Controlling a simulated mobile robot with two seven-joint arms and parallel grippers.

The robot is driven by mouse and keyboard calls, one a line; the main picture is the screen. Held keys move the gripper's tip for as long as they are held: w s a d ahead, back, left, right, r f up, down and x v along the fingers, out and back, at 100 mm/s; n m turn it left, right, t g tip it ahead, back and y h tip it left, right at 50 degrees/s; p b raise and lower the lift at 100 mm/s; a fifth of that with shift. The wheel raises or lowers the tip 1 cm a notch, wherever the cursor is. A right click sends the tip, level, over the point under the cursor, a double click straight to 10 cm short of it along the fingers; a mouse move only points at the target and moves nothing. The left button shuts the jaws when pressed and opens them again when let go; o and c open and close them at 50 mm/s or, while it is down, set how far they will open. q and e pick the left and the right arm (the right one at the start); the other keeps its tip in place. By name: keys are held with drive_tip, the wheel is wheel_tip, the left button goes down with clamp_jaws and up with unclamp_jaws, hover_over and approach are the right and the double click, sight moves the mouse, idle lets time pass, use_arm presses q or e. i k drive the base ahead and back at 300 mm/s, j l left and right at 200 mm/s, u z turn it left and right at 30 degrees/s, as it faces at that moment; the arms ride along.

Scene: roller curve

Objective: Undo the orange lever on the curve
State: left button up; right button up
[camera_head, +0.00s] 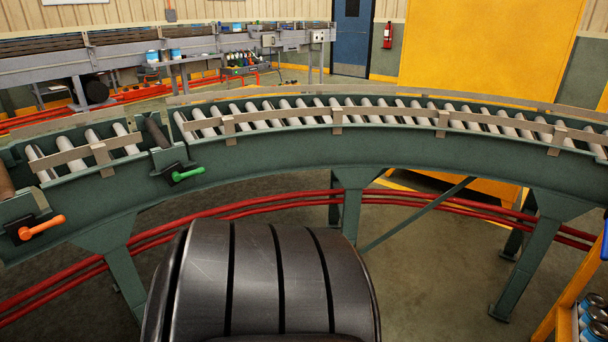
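The orange lever (42,227) is on the front side of the curved roller conveyor (300,165), at the far left. It points right and slightly up from a dark latch block. A similar green lever (188,174) is on the conveyor side farther right, also pointing right. Neither of my grippers is in view, and nothing touches either lever. My own dark, ribbed body part fills the bottom middle.
Green legs (350,205) hold up the conveyor, and red pipes (240,209) run behind them near the floor. An orange-framed rack (562,310) with cans stands at the lower right. Another conveyor (200,55) stands at the back. The floor in front is mostly clear.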

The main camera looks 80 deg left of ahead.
sight(25, 233)
drive_tip(key=u, duration=4.2)
